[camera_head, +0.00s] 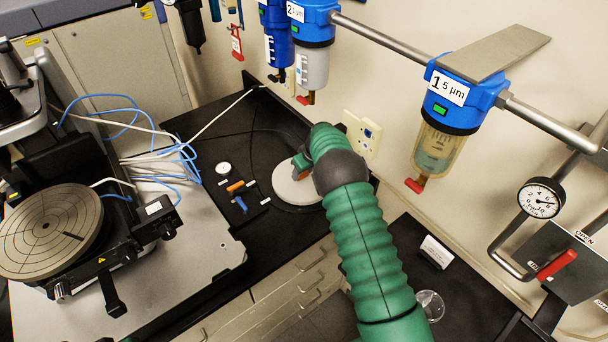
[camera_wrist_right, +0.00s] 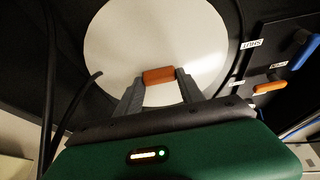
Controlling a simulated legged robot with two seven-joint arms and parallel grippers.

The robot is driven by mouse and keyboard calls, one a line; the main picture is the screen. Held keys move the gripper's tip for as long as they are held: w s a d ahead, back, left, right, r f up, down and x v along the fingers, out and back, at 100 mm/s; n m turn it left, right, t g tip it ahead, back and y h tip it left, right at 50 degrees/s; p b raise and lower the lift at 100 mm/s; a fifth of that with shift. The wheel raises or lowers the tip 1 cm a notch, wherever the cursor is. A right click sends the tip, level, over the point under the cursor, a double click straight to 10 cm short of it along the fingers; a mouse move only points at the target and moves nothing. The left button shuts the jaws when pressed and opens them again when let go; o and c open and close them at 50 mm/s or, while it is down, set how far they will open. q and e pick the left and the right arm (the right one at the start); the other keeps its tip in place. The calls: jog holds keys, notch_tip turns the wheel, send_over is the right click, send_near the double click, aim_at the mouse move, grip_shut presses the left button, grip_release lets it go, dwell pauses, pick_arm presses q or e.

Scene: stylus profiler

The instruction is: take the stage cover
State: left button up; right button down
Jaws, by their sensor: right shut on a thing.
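The stage cover is a round pale disc (camera_head: 286,190) at the back corner of the black bench, under my right arm's end. In the wrist view the disc (camera_wrist_right: 150,35) fills the top middle, with an orange block handle (camera_wrist_right: 159,76) on it. My right gripper (camera_wrist_right: 161,79) is shut on this handle, one grey finger at each end. In the head view my green arm hides part of the disc and most of the right gripper (camera_head: 301,167). I cannot tell if the disc touches the bench. My left gripper is not in view.
The round gridded stage (camera_head: 45,230) of the profiler is bare at the left. Blue and white cables (camera_head: 165,160) lie between. An orange valve handle (camera_head: 236,186), a blue one (camera_head: 240,204) and a small gauge (camera_head: 223,168) sit beside the disc. Blue-topped filters (camera_head: 452,95) hang along the wall pipe.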

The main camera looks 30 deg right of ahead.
aim_at(305, 192)
notch_tip(305, 192, up, 2)
jog(key=shift+s+r+b, duration=0.15)
jog(key=shift+b, duration=0.45)
jog(key=s+a, duration=0.1)
jog(key=s+b, duration=0.1)
jog(key=s, duration=0.1)
jog(key=s+a+b, duration=0.1)
jog(key=s, duration=0.1)
jog(key=shift+s+a+r, duration=0.15)
jog(key=shift+a, duration=0.2)
jog(key=s+a+r+b, duration=0.1)
jog(key=s+a+b, duration=0.1)
jog(key=s+a, duration=0.3)
jog(key=s, duration=0.2)
jog(key=shift+s+a+r, duration=0.2)
jog(key=shift+s+a, duration=0.1)
jog(key=shift+s, duration=0.1)
jog(key=c, duration=1.3)
grip_release()
jog(key=shift+d, duration=0.15)
jog(key=shift+f, duration=0.1)
jog(key=c, duration=0.5)
grip_shut()
